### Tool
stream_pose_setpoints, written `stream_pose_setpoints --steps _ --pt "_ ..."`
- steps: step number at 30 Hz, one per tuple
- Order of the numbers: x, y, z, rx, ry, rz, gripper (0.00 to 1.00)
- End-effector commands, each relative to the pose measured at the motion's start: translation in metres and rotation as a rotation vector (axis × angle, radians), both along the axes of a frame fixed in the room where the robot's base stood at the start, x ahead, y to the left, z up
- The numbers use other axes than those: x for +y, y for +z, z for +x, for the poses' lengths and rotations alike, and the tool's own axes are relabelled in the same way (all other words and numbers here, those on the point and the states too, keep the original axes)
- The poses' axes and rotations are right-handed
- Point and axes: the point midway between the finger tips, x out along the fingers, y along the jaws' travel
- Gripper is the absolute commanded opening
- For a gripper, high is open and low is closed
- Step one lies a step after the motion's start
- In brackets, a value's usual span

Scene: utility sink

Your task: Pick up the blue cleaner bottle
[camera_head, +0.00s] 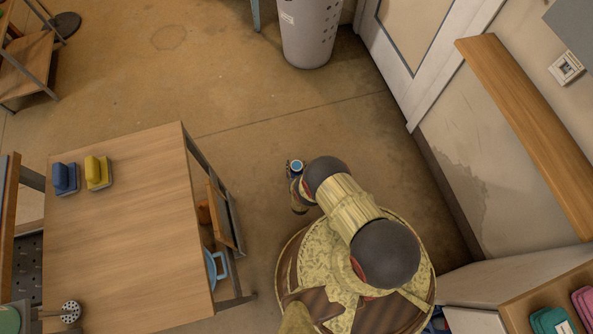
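I cannot make out a blue cleaner bottle for certain in the head view. My arm reaches up from my base, and its end with my gripper (299,190) is small and partly hidden behind the forearm, above the floor to the right of the wooden table. A small round blue-topped part shows at the arm's end; I cannot tell whether it belongs to my arm. The fingers do not show clearly, so I cannot tell whether they are open or shut.
The wooden table (120,240) holds a blue brush (66,179) and a yellow brush (98,172). A blue-handled item (215,268) shows at its right side. A grey bin (309,30) stands at the back. A wooden wall shelf (525,125) is right. Open floor lies between.

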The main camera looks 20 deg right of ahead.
Motion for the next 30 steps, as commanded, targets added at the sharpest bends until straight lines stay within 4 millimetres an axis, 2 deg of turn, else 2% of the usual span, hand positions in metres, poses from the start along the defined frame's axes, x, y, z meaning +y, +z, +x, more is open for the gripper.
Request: stream_pose_setpoints --steps 26,30 --pt "-0.0008 -0.0012 -0.0017 0.003 -0.002 0.0 0.01" --pt "-0.001 -0.0015 -0.002 0.003 -0.002 0.0 0.0"
